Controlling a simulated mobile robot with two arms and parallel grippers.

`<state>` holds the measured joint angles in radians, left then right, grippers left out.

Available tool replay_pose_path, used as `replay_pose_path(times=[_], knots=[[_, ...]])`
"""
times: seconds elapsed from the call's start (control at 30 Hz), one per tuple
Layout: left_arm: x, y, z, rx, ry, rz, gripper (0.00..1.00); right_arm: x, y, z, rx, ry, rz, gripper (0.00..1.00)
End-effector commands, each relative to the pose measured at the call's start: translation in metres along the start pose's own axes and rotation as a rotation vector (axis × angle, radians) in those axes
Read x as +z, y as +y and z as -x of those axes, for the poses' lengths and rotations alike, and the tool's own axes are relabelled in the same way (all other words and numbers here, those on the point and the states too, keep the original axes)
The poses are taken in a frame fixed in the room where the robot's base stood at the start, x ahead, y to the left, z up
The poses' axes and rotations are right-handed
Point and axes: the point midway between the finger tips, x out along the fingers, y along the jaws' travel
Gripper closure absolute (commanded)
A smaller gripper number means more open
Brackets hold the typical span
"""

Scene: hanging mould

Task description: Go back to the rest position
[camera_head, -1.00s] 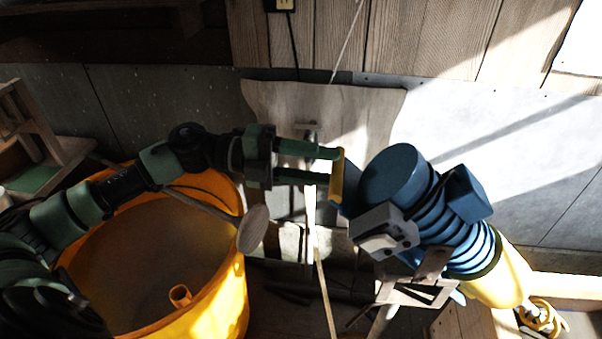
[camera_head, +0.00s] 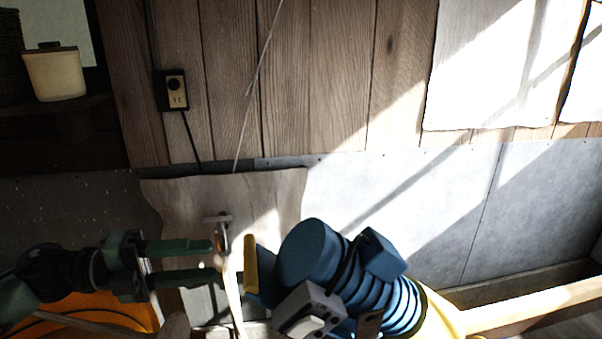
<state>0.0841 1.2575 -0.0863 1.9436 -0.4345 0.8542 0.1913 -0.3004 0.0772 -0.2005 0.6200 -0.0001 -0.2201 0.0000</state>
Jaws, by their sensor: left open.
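My left gripper (camera_head: 217,261) comes in from the left, at the lower left of the head view. Its two green fingers are apart with nothing between them, and they point right. Just past their tips, across a small gap, is an upright yellow bar (camera_head: 251,266). It appears to be on the near end of a blue ridged body (camera_head: 310,252) with a grey block and a yellow lower part. I cannot tell how that body is held up. No gripper that I can identify as my right one shows.
A wavy-edged pale board (camera_head: 180,195) with a metal T-shaped hook (camera_head: 222,222) stands behind the gripper. An orange tub (camera_head: 95,312) is low on the left, partly hidden. A socket (camera_head: 175,90) is on the plank wall. A pale beam (camera_head: 530,308) runs at lower right.

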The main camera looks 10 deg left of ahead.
Motion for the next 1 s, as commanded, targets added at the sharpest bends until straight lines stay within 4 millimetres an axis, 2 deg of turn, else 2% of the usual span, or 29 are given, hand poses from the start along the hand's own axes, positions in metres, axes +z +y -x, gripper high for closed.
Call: replay_pose_path(times=[0.17,0.27,0.37,0.4,0.47,0.53,0.67,0.7,0.8,0.9,1.0], knots=[[0.024,0.011,-0.021,-0.189,-0.206,0.149,0.59,0.001,0.004,0.0,0.004,-0.001,0.002,0.64],[0.046,0.03,-0.024,-0.312,-0.408,0.3,0.59,0.001,0.005,0.0,0.005,-0.001,0.002,0.64],[0.064,0.062,-0.017,-0.395,-0.624,0.48,0.59,0.001,0.005,0.0,0.005,-0.001,0.002,0.64],[0.067,0.079,-0.012,-0.415,-0.711,0.556,0.59,0.001,0.004,0.0,0.005,-0.001,0.003,0.64],[0.069,0.108,-0.004,-0.432,-0.842,0.678,0.59,0.001,0.004,0.0,0.005,-0.001,0.003,0.64],[0.063,0.146,0.006,-0.431,-0.993,0.827,0.59,0.001,0.004,0.0,0.005,-0.001,0.002,0.64],[0.027,0.222,0.024,-0.367,-1.256,1.119,0.59,0.001,0.004,0.0,0.005,-0.001,0.002,0.64],[0.01,0.243,0.028,-0.333,-1.326,1.206,0.59,0.001,0.004,0.0,0.005,-0.001,0.002,0.64],[-0.032,0.283,0.034,-0.238,-1.464,1.388,0.59,0.001,0.004,0.0,0.005,-0.001,0.002,0.64],[-0.072,0.31,0.036,-0.145,-1.556,1.527,0.59,0.001,0.004,0.0,0.004,-0.001,0.001,0.64],[-0.107,0.327,0.037,-0.057,-1.621,1.64,0.59,0.0,0.003,0.0,0.004,0.0,0.001,0.64]])
